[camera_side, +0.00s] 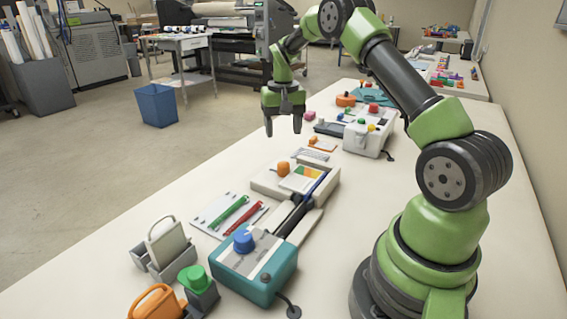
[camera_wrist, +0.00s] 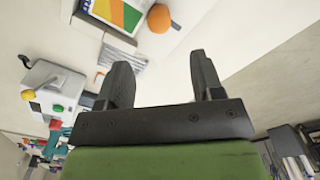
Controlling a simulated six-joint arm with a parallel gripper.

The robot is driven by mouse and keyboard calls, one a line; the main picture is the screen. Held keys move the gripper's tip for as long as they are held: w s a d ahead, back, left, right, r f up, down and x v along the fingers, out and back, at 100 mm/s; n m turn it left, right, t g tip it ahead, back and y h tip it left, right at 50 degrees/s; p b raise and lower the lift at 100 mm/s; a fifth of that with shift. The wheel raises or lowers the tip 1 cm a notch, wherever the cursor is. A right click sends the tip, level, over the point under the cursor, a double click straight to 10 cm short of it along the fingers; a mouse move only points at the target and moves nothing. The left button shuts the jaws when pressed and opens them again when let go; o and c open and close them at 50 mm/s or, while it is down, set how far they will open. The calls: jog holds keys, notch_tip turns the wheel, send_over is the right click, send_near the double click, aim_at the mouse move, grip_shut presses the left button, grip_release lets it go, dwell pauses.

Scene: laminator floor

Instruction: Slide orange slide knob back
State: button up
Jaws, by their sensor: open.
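An orange knob (camera_side: 283,168) stands on a pale flat device (camera_side: 262,183) with a coloured panel, in the middle of the table. The same knob (camera_wrist: 158,18) shows at the top of the wrist view, beside the coloured panel (camera_wrist: 118,14). My gripper (camera_side: 283,126) is open and empty, pointing down. In the side view it appears above and beyond the knob, apart from it. In the wrist view the knob lies beyond the two fingertips (camera_wrist: 160,66). Whether this knob sits in a slot cannot be told.
A teal device with a blue knob (camera_side: 243,241) stands nearer the camera. A white box with coloured buttons (camera_side: 362,138) stands behind, right of my gripper. Orange and green handled items (camera_side: 157,303) are at the front left.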

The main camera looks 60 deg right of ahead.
aim_at(283, 163)
notch_tip(283, 163, down, 10)
jog(key=shift+d+f, duration=0.1)
dwell(0.4)
